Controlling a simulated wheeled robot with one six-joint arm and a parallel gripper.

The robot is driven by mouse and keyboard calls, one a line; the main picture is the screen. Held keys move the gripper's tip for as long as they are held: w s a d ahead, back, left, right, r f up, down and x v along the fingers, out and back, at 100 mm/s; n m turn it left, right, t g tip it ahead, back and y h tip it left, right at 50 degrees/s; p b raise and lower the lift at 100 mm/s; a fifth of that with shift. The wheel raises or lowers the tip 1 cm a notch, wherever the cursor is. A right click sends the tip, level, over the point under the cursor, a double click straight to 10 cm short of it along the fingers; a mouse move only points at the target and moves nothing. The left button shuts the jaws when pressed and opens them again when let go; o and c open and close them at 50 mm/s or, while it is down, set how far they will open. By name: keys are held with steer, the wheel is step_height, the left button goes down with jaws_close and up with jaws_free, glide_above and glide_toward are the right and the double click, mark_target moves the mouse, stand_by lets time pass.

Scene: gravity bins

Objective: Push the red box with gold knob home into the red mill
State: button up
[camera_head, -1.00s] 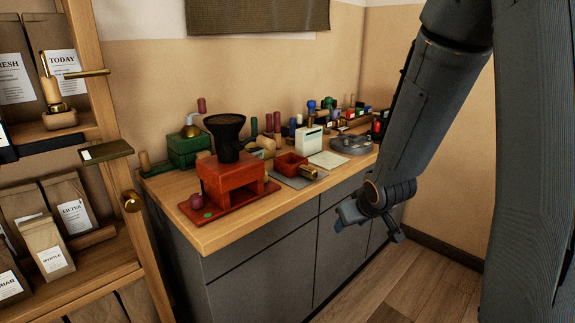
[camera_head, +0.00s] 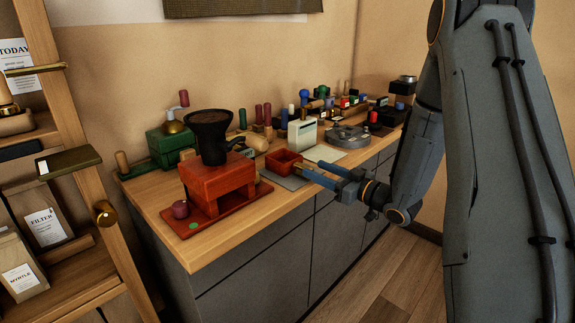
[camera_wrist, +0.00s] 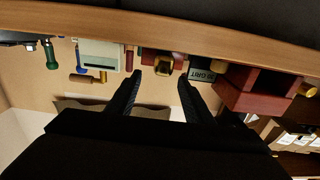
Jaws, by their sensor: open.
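The red mill (camera_head: 222,180) stands on its red base at the near left of the counter, with a black hopper on top and an opening in its lower part. The red box (camera_head: 283,161) is an open-topped drawer on a grey mat to the right of the mill, apart from it. My gripper (camera_head: 311,171) is open and empty beside the box, at the counter's front. Its fingers hide most of the knob in the head view. In the wrist view the gold knob (camera_wrist: 166,68) appears between the two fingertips, and the red mill (camera_wrist: 258,92) is to the right.
A white container (camera_head: 302,134) and a grey round tray (camera_head: 347,135) stand behind and right of the box. A green mill (camera_head: 170,143) is behind the red one. Several small coloured items line the back. A shelf (camera_head: 75,150) is at the left.

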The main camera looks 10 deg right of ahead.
mark_target(294, 162)
steer(key=p+x, duration=0.1)
steer(key=x, duration=0.3)
steer(key=shift+a+f, duration=0.15)
steer(key=shift+a, duration=0.2)
steer(key=shift+w+a+p, duration=0.25)
steer(key=shift+w+p, duration=0.05)
steer(key=shift+w, duration=0.3)
jaws_close()
